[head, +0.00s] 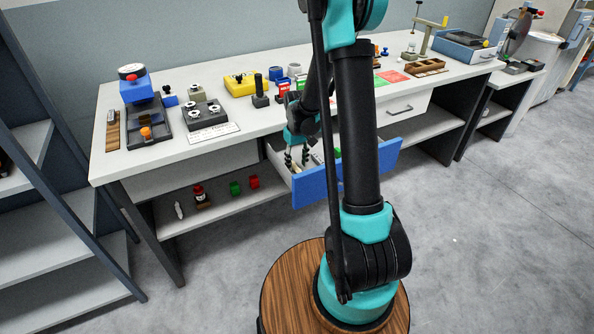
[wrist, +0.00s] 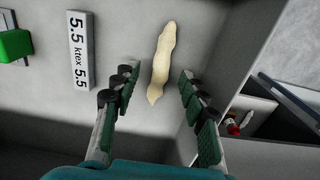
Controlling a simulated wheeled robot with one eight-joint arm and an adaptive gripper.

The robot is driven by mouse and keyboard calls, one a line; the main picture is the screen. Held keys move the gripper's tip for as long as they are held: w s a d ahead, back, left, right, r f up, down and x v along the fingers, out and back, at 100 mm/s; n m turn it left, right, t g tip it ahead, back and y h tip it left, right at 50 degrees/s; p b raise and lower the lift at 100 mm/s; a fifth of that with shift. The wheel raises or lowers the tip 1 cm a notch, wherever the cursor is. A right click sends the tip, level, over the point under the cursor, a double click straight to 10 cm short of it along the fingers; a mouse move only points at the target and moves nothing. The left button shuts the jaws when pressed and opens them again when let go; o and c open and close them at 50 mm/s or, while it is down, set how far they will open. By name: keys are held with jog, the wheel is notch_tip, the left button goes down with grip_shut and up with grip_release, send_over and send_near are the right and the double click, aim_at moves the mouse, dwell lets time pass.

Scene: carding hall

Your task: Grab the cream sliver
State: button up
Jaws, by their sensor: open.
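The cream sliver (wrist: 161,62) is a pale, lumpy, elongated piece lying on the drawer's grey floor in the wrist view. My gripper (wrist: 158,88) is open, with its two dark green-padded fingers on either side of the sliver's near end. I cannot tell how high the fingertips are above the floor. In the head view my gripper (head: 297,160) reaches down into the open blue-fronted drawer (head: 310,190). In that view the sliver cannot be told apart clearly, and my arm hides part of the drawer.
The drawer's side wall (wrist: 236,50) rises close on the right. The bench top (head: 225,150) holds several devices.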

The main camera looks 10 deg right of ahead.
jog(key=shift+f, duration=0.85)
grip_shut()
jog(key=shift+r, duration=0.1)
